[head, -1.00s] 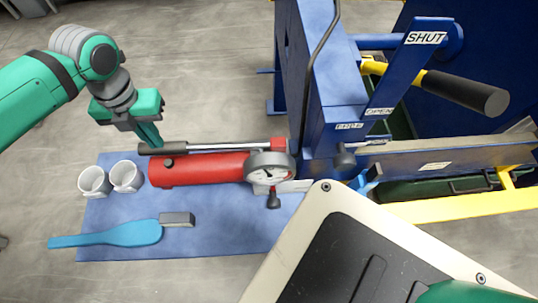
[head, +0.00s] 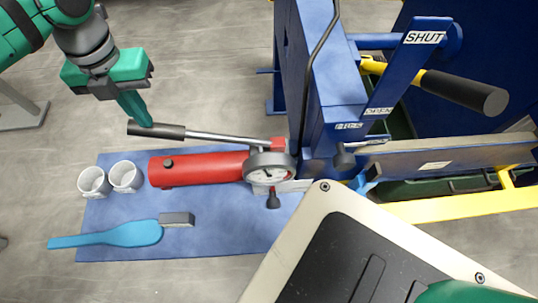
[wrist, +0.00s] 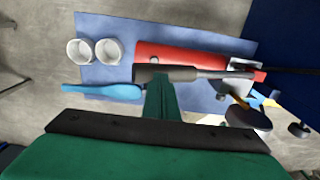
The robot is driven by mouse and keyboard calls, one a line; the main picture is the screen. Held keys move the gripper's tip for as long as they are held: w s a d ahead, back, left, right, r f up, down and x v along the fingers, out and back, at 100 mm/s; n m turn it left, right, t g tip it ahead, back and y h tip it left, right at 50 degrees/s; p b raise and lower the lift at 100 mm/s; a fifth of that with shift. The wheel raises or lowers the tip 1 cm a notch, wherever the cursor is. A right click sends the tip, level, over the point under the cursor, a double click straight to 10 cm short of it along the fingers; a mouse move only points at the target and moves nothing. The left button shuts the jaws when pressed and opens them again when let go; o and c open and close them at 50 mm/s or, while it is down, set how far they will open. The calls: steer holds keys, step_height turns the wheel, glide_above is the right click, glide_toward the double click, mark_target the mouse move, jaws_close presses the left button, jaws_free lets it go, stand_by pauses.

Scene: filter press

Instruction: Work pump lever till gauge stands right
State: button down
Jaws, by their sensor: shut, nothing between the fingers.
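The red hand pump (head: 200,168) lies on the blue mat (head: 110,245). Its lever (head: 225,137) has a black grip (head: 157,130) at the left end and is raised above the pump body, sloping up to the left. The round gauge (head: 270,166) sits at the pump's right end; its reading is too small to tell. My gripper (head: 145,121) is shut and empty, its fingertips at the black grip. In the wrist view the fingers (wrist: 161,92) reach the grip (wrist: 165,73); I cannot tell if they press it.
The blue press frame (head: 333,90), with SHUT and OPEN labels and a black-gripped yellow lever (head: 455,90), stands to the right.

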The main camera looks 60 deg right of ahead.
step_height(320, 180, down, 9)
steer(key=w, duration=0.1)
steer(key=r, duration=0.6)
steer(key=s+r, duration=0.1)
steer(key=r, duration=0.2)
steer(key=shift+r, duration=0.1)
stand_by(0.4)
step_height(320, 180, up, 7)
steer(key=shift+r, duration=0.15)
stand_by(0.4)
